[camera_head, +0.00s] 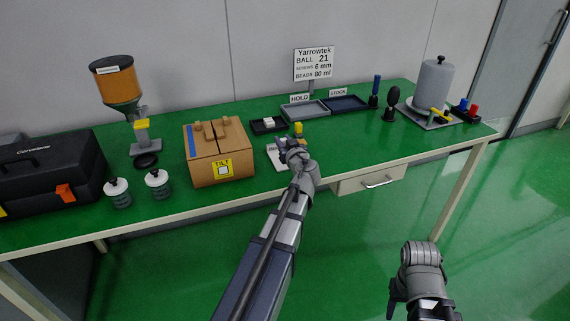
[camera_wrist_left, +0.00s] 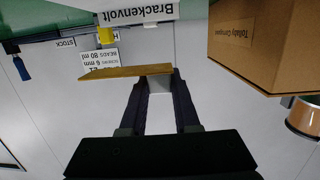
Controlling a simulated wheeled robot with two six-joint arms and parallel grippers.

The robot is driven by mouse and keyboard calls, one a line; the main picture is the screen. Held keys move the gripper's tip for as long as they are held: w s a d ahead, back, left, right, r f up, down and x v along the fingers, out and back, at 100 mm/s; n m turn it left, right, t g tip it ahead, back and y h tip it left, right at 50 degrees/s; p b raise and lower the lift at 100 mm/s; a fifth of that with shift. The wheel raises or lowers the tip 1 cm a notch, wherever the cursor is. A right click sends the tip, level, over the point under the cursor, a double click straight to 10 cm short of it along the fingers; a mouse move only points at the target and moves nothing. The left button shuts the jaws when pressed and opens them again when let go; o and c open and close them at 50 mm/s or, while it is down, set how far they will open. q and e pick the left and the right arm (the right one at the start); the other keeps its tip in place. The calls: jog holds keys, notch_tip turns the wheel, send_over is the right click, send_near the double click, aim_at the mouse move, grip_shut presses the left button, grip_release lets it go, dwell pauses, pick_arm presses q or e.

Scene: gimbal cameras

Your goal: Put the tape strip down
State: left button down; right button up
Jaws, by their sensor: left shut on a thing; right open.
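The strip sticks out to one side of the fingertips.
A cardboard box (camera_head: 218,165) stands left of my left gripper. Behind are a black tray (camera_head: 262,130), the HOLD tray (camera_head: 318,116) and the STOCK tray (camera_head: 362,104).

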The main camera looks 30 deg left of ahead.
pick_arm(q)
notch_tip(320, 180, down, 3)
jog(key=shift+f+b, duration=0.2)
jog(key=shift+b, duration=0.85)
pick_arm(e)
notch_tip(320, 180, down, 3)
jog(key=shift+f, duration=0.2)
pick_arm(q)
notch_tip(320, 180, down, 4)
jog(key=b, duration=0.3)
jog(key=shift+r+b, duration=0.15)
jog(key=shift+b, duration=0.2)
pick_arm(e)
notch_tip(320, 180, down, 4)
jog(key=shift+r, duration=0.15)
pick_arm(q)
jog(key=c, duration=0.6)
grip_release()
jog(key=shift+c, duration=0.2)
